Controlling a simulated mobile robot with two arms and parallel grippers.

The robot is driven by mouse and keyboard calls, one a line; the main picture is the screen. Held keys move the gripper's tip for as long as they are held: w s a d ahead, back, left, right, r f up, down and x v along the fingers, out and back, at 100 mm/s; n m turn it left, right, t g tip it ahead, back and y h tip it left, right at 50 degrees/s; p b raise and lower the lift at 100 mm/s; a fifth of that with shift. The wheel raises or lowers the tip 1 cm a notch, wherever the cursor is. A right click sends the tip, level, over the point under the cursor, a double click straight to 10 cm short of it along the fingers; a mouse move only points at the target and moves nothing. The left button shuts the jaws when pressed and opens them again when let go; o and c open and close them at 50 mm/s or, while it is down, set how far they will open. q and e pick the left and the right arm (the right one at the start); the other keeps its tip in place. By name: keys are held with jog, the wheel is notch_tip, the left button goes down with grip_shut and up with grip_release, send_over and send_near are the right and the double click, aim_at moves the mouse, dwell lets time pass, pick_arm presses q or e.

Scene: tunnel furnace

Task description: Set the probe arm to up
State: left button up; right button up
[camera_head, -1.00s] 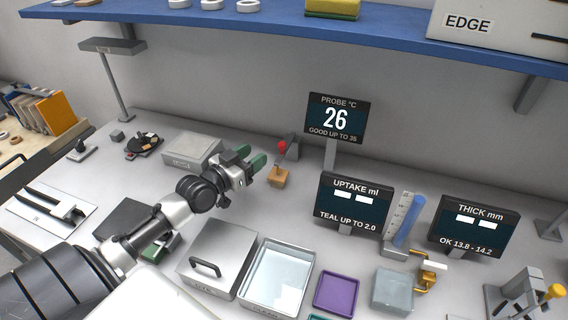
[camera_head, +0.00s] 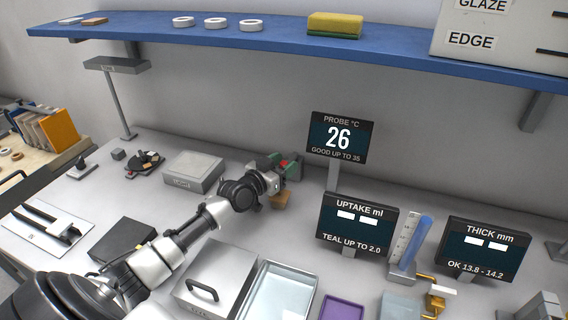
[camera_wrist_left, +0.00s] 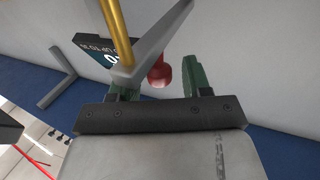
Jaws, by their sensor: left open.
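The probe arm shows in the left wrist view as a grey bar (camera_wrist_left: 152,45) with a red knob (camera_wrist_left: 160,72) and a gold rod (camera_wrist_left: 115,30) beside it. In the head view the red knob (camera_head: 284,163) is partly hidden by my left gripper (camera_head: 280,162). The left gripper is open. Its green fingers (camera_wrist_left: 160,82) appear on either side of the knob in the wrist view; contact cannot be told. A wooden block (camera_head: 281,201) sits just below the gripper. The probe display (camera_head: 338,138) reads 26. My right gripper is not in view.
The uptake display (camera_head: 357,225) and thickness display (camera_head: 484,248) stand to the right. A grey box (camera_head: 194,170) lies left of the gripper. A handled lid box (camera_head: 215,280) and a clear tray (camera_head: 278,290) are in front. A blue shelf (camera_head: 270,40) hangs above.

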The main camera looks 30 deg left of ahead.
pick_arm(q)
jog(key=shift+w, duration=0.25)
grip_shut()
